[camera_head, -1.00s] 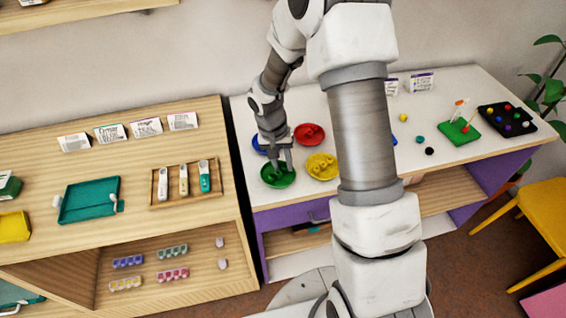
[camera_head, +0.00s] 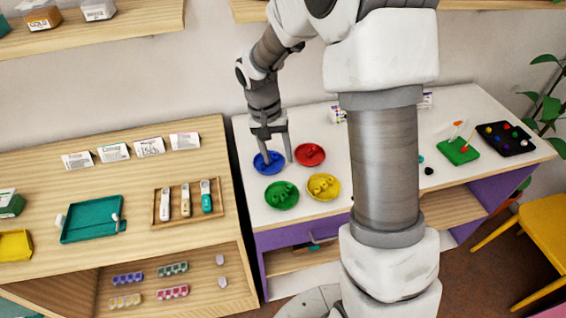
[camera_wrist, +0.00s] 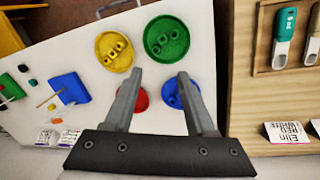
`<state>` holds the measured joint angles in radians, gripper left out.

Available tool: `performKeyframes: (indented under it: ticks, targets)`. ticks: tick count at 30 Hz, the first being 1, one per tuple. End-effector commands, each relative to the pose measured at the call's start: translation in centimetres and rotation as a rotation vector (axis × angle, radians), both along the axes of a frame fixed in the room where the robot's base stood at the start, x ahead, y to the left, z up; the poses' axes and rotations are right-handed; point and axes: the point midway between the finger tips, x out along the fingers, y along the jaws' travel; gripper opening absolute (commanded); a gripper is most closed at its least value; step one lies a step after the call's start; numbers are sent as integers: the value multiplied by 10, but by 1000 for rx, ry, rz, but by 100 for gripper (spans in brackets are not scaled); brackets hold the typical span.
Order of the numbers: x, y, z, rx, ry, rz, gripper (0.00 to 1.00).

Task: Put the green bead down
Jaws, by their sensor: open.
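The green dish (camera_head: 282,204) stands near the front edge of the white table, with several green beads (camera_head: 283,192) in it. In the wrist view the green dish (camera_wrist: 150,46) also shows with green beads inside. I cannot tell one green bead from another there. My gripper (camera_head: 277,158) is open, with nothing seen between its fingers. It is behind the green dish, between the blue dish (camera_head: 258,167) and the red dish (camera_head: 310,163). In the wrist view my gripper (camera_wrist: 160,74) has its fingers wide apart, partly hiding the red and blue dishes.
A yellow dish (camera_head: 335,195) with yellow beads stands right of the green dish. A green peg board (camera_head: 450,155) and a black bead tray (camera_head: 488,145) are at the right. A blue board (camera_wrist: 68,88) shows in the wrist view. A wooden shelf unit (camera_head: 140,225) stands at the left.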

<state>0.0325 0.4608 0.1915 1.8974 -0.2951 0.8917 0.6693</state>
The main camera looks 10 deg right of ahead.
Motion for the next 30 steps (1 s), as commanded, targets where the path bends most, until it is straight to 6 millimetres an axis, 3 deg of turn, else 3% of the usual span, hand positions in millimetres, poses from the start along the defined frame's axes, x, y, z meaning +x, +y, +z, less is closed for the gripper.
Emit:
performKeyframes:
  ticks: [4,8,12,18,24,30]
  targets:
    - [-6,-2,23,1,-28,18,56]
    - [-23,-7,60,5,-80,53,56]
    - [-50,-13,100,12,-146,101,56]
    - [-94,-19,145,26,-243,168,56]
    - [-141,-22,175,43,-348,240,56]
    - [-184,-23,189,60,-447,306,56]
